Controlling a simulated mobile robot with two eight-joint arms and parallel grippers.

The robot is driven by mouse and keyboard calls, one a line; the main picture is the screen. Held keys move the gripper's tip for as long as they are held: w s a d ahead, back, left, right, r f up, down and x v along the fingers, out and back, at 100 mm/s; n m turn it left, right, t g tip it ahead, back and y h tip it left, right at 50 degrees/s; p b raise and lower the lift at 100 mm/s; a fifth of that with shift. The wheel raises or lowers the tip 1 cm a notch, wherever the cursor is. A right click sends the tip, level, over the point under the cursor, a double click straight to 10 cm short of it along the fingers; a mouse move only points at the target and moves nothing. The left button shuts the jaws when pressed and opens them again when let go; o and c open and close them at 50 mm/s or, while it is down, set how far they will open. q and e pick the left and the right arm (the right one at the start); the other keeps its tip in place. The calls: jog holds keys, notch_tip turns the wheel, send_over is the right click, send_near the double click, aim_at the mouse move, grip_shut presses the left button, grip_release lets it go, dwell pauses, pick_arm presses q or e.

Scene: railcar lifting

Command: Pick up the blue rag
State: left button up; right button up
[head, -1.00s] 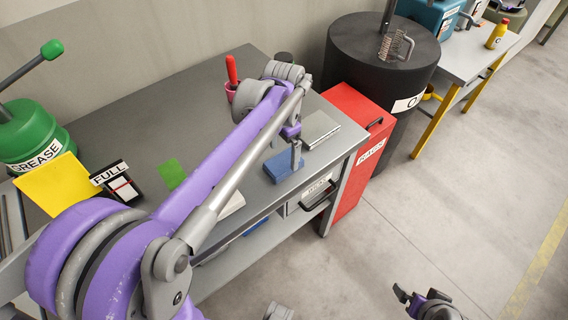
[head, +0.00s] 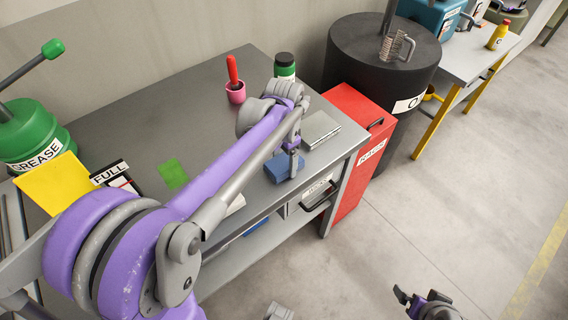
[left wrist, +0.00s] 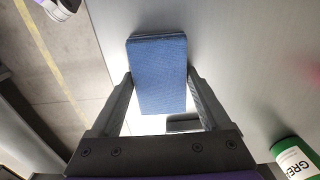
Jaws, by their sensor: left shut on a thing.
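The blue rag (head: 277,168) is a folded block at the front right edge of the grey workbench. My left gripper (head: 293,156) reaches down over the rag from above and covers part of it. In the left wrist view the rag (left wrist: 160,75) lies between both fingers, and the gripper is shut on it. I cannot tell whether the rag is clear of the bench top. My right gripper (head: 424,298) is small and dark at the bottom, over the floor, away from the rag; its jaw state is unclear.
A red cabinet (head: 350,110) adjoins the bench (head: 205,110).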

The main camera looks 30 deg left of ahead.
aim_at(284, 162)
pick_arm(q)
notch_tip(284, 162, up, 10)
jog(key=shift+p, duration=0.4)
jog(key=o, duration=0.8)
jog(key=c, duration=0.6)
jog(key=shift+s+f, duration=0.1)
jog(key=shift+c, duration=0.2)
